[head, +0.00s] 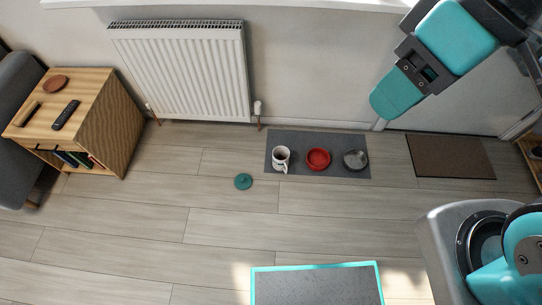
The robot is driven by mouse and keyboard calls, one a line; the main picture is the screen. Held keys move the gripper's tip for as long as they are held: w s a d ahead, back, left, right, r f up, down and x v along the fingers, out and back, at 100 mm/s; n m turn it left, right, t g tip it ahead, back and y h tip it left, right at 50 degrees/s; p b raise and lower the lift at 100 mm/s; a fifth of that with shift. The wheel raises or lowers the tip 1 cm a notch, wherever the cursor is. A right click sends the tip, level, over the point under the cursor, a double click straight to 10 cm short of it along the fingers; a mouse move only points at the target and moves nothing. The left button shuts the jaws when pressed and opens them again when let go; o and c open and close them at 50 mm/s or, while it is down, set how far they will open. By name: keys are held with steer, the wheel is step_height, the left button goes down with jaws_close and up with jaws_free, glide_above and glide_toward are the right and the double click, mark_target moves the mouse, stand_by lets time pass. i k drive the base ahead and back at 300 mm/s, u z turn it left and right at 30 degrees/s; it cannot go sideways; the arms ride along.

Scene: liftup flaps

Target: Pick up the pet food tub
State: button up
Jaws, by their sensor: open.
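The pet food tub (279,163) is a small white container with dark marks on its side, standing upright at the left end of a grey mat (334,144) on the floor. Its top looks open and brownish inside, and a light part juts out at its right side. A round teal lid-like disc (243,181) lies on the floor to its lower left. My gripper (394,96) hangs at the upper right, teal-tipped, open and apart from the tub. Nothing shows in it, though its far side is hidden.
A red bowl (318,159) and a metallic bowl (355,159) sit on the mat right of the tub. A white radiator (185,75) is on the wall behind. A wooden cabinet (115,130) stands left, a brown doormat (450,157) right. The floor in front is mostly clear.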

mark_target(280, 165)
steer(key=z, duration=0.15)
steer(key=i, duration=1.05)
steer(key=z, duration=0.5)
